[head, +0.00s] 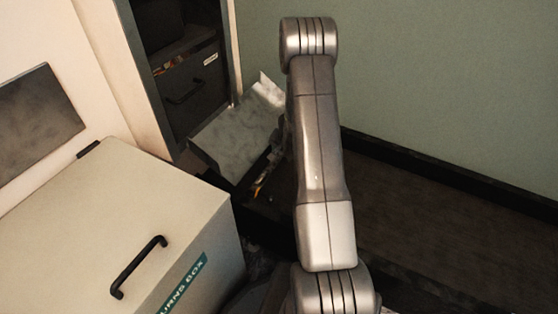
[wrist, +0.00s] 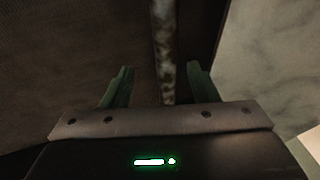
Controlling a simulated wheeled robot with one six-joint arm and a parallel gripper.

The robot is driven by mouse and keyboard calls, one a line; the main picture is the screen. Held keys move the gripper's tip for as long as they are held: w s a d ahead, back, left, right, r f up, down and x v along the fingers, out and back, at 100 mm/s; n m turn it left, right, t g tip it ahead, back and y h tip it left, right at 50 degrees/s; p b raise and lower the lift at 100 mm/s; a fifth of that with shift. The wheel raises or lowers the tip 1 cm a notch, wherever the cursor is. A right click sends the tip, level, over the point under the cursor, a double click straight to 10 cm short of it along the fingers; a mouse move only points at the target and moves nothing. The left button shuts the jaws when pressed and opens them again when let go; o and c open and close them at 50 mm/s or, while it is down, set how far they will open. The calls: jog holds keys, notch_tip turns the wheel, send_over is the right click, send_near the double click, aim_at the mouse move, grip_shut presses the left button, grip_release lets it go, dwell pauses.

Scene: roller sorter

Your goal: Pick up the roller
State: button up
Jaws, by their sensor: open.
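In the wrist view, my gripper (wrist: 160,85) is open, its two green fingers spread apart. A long, mottled, rod-like thing (wrist: 165,45), which may be the roller, runs from the top edge down to between the fingers. It lies nearer the centre of the gap, and I see no finger touching it. Its near end is hidden behind the gripper body. In the head view, my arm hides much of the middle, and I cannot make out the roller there. A small orange and light-coloured detail (head: 261,184) shows low beside the arm.
A pale mottled panel (head: 235,130) slopes out below a dark cabinet (head: 185,85) with a handle. A cream returns box (head: 130,205) with a black handle (head: 138,267) stands at front left. A green wall (head: 440,90) with dark skirting bounds the right. Brown floor (head: 440,235) there is clear.

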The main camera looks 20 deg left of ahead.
aim_at(279, 155)
jog(key=shift+w+a+b+x, duration=0.15)
jog(key=shift+b+x, duration=0.15)
jog(key=shift+x, duration=1)
jog(key=shift+w+a+b+x, duration=0.15)
jog(key=shift+b+x, duration=0.15)
jog(key=shift+x, duration=1.05)
jog(key=shift+r, duration=0.2)
jog(key=shift+c, duration=0.4)
grip_shut()
